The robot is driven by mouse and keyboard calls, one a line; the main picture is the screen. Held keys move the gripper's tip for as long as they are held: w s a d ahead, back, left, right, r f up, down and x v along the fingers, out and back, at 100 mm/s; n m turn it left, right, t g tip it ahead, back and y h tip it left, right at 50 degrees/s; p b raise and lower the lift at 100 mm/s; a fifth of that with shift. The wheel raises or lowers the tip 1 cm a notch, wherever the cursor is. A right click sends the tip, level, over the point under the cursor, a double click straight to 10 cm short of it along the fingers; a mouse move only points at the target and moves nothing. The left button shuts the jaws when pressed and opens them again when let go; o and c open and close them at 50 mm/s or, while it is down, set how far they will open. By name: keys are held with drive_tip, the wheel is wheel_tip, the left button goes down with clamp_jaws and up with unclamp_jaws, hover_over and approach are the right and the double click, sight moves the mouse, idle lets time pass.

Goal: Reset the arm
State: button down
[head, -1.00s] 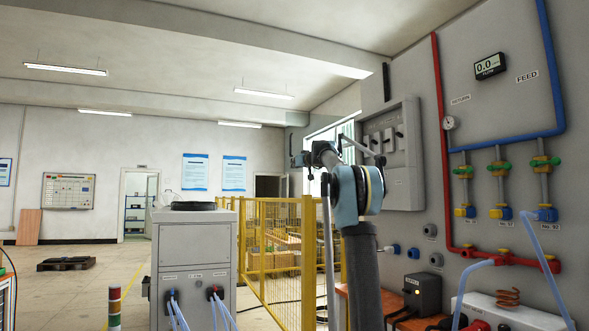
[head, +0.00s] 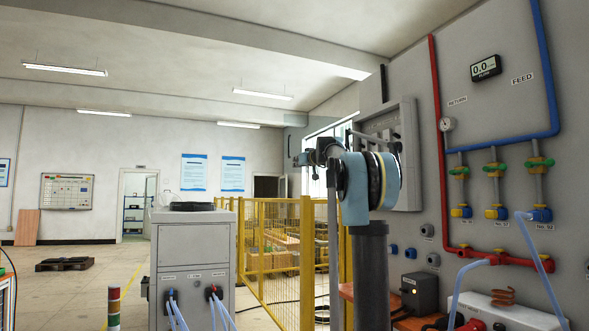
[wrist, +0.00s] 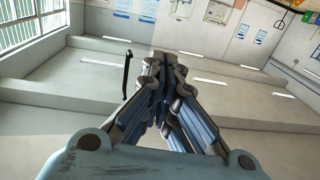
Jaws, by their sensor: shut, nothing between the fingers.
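My gripper (wrist: 163,62) shows in the wrist view with its blue and dark fingers drawn together and nothing between them. It is in open air, and the ceiling and far walls show behind it. In the head view my arm (head: 370,190) stands upright right of centre, with its blue and black joint in front of the grey wall panel. The dark far parts of the arm reach left at about the height of the switch box. The fingers are too small to make out there.
The grey wall panel right of my arm carries red and blue pipes, green-handled valves (head: 497,169) and a switch box (head: 409,150). A yellow fence (head: 307,250) stands behind. A grey cabinet (head: 195,260) with hoses is at left centre. Open floor lies further left.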

drive_tip(key=s, duration=0.4)
drive_tip(key=shift+s+d, duration=0.1)
drive_tip(key=shift+d, duration=0.2)
drive_tip(key=shift+s+a, duration=0.1)
drive_tip(key=s+a+f+n+g, duration=0.1)
drive_tip(key=s+a+f+g, duration=0.25)
drive_tip(key=s+f, duration=1.05)
drive_tip(key=s+a+f+g, duration=0.3)
drive_tip(key=s+f+g, duration=0.2)
drive_tip(key=s+f, duration=1)
drive_tip(key=s+d+f+m+g+h, duration=0.1)
drive_tip(key=s+d+f, duration=0.3)
drive_tip(key=s+f, duration=0.5)
drive_tip(key=s+d+f+m+g+h, duration=0.2)
drive_tip(key=s+f, duration=0.8)
drive_tip(key=f, duration=0.7)
drive_tip(key=s+d+f+m+g+h, duration=0.2)
drive_tip(key=s+d+f, duration=0.4)
drive_tip(key=s+f, duration=0.3)
wheel_tip(320, 180, down, 4)
drive_tip(key=shift+s+d+f+g+h, duration=0.25)
drive_tip(key=shift+g+h, duration=0.2)
drive_tip(key=shift+h, duration=0.55)
